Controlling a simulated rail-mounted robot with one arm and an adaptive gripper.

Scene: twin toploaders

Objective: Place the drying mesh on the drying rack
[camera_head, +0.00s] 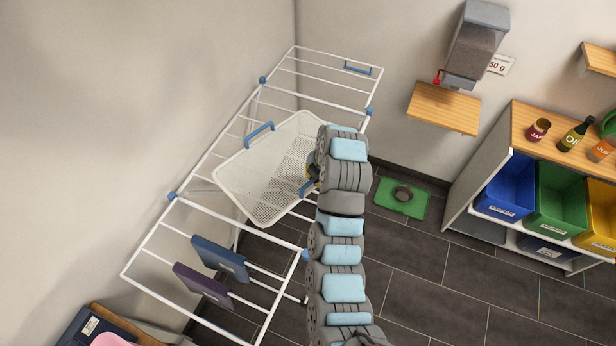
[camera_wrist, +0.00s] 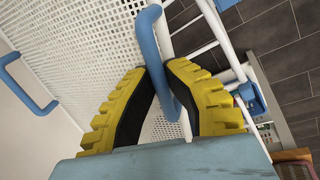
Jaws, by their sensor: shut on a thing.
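The drying mesh (camera_head: 262,172) is a white perforated tray with blue handles. In the head view it is over the middle of the white drying rack (camera_head: 146,238), tilted, with its near end lower. I cannot tell whether it touches the rack's bars. In the wrist view the mesh (camera_wrist: 80,50) fills the upper left, and part of the rack (camera_wrist: 222,35) shows at the right. My gripper (camera_wrist: 155,72), with yellow and black fingers, is shut on the mesh's blue handle (camera_wrist: 150,28).
Two dark flat items (camera_head: 219,259) hang on the rack's near section. A dispenser (camera_head: 476,45) is above a wooden wall shelf (camera_head: 443,108). A green mat (camera_head: 401,198) lies on the floor. A shelf unit with coloured bins (camera_head: 505,188) stands at the right. The dark tiled floor between is clear.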

